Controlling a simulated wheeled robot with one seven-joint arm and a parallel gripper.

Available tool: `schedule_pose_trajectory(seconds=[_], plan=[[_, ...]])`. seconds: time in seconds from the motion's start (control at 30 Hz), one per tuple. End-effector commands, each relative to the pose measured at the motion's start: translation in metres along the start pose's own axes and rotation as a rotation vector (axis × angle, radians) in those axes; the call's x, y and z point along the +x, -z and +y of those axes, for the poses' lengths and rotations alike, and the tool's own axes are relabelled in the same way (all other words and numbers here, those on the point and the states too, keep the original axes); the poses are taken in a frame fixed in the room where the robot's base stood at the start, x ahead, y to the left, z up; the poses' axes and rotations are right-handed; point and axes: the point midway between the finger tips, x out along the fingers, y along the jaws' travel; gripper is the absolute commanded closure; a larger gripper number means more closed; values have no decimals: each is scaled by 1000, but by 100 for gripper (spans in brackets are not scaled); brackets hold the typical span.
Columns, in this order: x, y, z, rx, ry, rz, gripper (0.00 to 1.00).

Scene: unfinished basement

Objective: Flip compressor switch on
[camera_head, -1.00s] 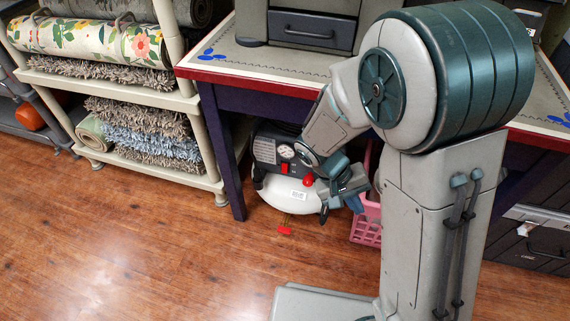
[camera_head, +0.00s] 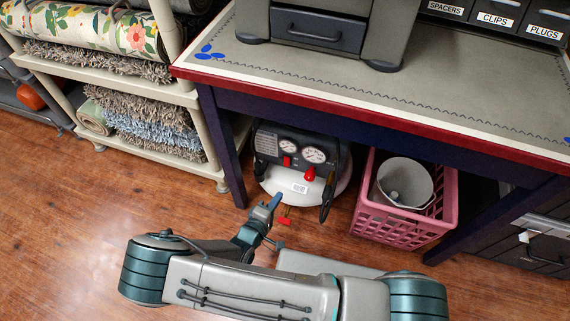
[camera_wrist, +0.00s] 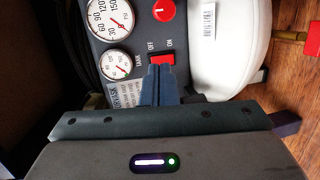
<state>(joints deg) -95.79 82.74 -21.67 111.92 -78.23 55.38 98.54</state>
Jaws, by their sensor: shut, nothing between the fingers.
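The compressor (camera_head: 300,190), a white tank with a dark gauge panel, stands on the floor under the workbench. Its red switch (camera_head: 287,161) sits below the left gauge, left of a red knob (camera_head: 309,174). In the wrist view the red switch (camera_wrist: 163,58) lies by the OFF and ON labels; which side is pressed in is unclear. My gripper (camera_head: 277,198) is shut and empty, low in front of the compressor. In the wrist view its fingertips (camera_wrist: 162,66) point at the switch and hide its lower part; the head view shows them apart from it.
A pink crate (camera_head: 405,233) with a white bucket (camera_head: 404,180) stands right of the compressor. The workbench (camera_head: 350,92) overhangs it, with a purple leg (camera_head: 222,140) close on the left. A shelf of rolled rugs (camera_head: 205,165) is farther left. Open wooden floor lies in front.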

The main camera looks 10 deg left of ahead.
Motion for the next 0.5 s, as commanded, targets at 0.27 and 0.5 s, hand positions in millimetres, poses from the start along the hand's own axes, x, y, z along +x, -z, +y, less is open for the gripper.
schedule_pose_trajectory(seconds=[0.27, 0.5], plan=[[-16, 17, -25, -27, -41, 178, 100], [-16, 18, -26, -28, -41, 185, 100]])
